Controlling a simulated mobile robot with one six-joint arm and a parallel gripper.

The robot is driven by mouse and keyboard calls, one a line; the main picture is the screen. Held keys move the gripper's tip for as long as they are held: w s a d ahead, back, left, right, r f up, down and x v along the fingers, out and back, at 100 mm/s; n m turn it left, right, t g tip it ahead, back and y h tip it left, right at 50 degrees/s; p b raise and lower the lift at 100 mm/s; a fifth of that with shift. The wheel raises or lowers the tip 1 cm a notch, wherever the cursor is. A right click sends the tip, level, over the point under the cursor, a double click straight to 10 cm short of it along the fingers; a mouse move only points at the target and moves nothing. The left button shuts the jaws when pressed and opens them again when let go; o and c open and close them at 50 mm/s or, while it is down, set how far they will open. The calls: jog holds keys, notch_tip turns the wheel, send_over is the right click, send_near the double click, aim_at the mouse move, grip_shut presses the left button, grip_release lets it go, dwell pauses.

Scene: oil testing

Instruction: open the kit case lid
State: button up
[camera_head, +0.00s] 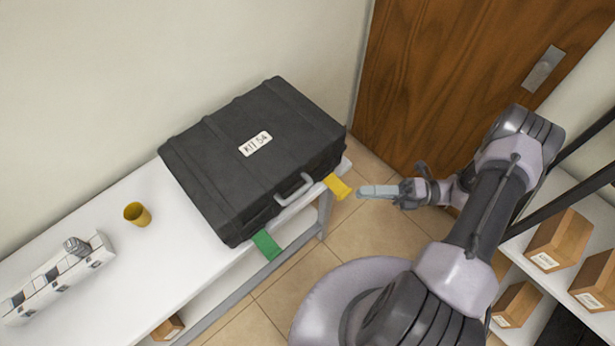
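The kit case (225,130) is a large dark grey case with a white label (255,144) reading "KIT 54". It lies flat on the white table with its lid down. A light grey handle (294,189) is on its front side. A yellow tab (338,187) and a green tab (266,245) stick out at the front edge, to the right and left of the handle. My gripper (366,191) is right of the case, apart from it, near the yellow tab. Its fingers appear as one narrow piece from this angle, so I cannot tell its opening.
The white table (110,240) also bears a yellow cup (137,214) and a white rack-like device (60,280) at left. A wooden door (440,70) is behind my arm. A shelf (548,290) with several brown boxes is at right. Tiled floor shows between.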

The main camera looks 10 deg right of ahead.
jog(key=f+m+t, duration=0.1)
jog(key=m, duration=0.1)
jog(key=b, duration=0.1)
send_near(301, 190)
jog(key=shift+y, duration=0.4)
jog(key=a, duration=0.3)
jog(key=w+a, duration=0.1)
jog(key=a, duration=0.6)
jog(key=shift+w+f, duration=0.1)
jog(key=shift+w, duration=0.25)
grip_shut()
